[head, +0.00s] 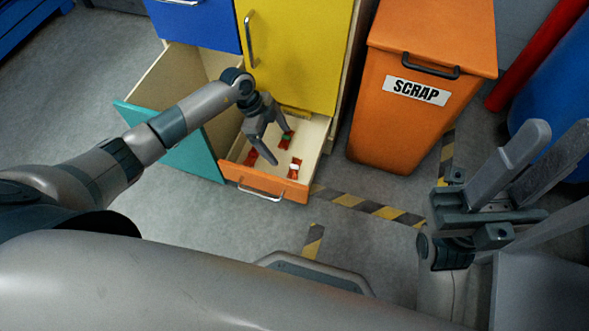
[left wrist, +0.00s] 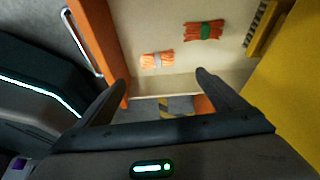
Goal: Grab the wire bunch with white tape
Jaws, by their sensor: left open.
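The wire bunch with white tape (head: 294,168) lies on the floor of the open orange-fronted drawer, near its front right. In the left wrist view it is orange with a pale band (left wrist: 157,60), just beyond the gap between the fingers. My left gripper (head: 269,142) is open and empty over the drawer, apart from the bunch. Its fingertips also show in the left wrist view (left wrist: 160,82). My right gripper (head: 530,160) is at the right, far from the drawer, with its fingers apart and empty.
A bunch with green tape (head: 287,136) lies farther back in the drawer (head: 262,192). Another red bunch (head: 251,157) lies at the left, its tape unclear. A teal drawer front (head: 180,145) stands left, a yellow door (head: 295,60) behind, an orange scrap bin (head: 400,120) right.

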